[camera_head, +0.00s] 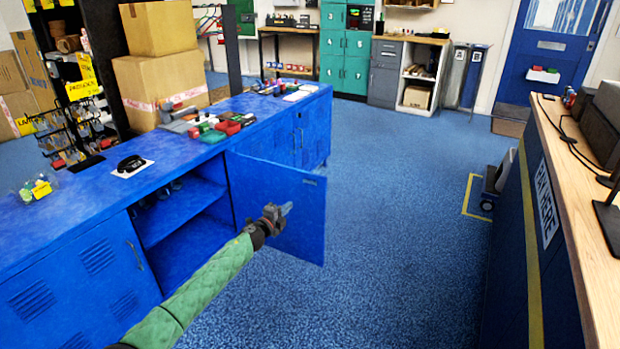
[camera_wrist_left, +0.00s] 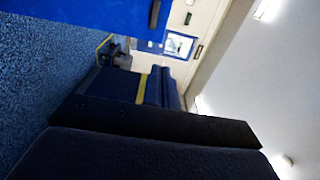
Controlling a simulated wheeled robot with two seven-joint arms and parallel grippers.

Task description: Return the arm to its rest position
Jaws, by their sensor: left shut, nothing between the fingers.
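My left arm (camera_head: 205,284), in a green quilted sleeve, reaches in from the bottom left in the head view. My left gripper (camera_head: 287,209) is shut and empty. It is in front of the open blue cabinet door (camera_head: 282,187); I cannot tell whether it touches the door. The door stands swung out from the blue counter, and the shelf (camera_head: 180,212) behind it shows. In the left wrist view, part of a blue panel (camera_wrist_left: 75,15) is at the top, with dark gripper parts filling the bottom. My right gripper is in neither view.
The blue counter (camera_head: 60,225) on the left bears boxes and small goods. A wooden-topped counter (camera_head: 565,160) marked "PAY HERE" stands on the right. Blue carpet (camera_head: 400,200) lies open between them. A small trolley (camera_head: 492,185) stands beside the right counter.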

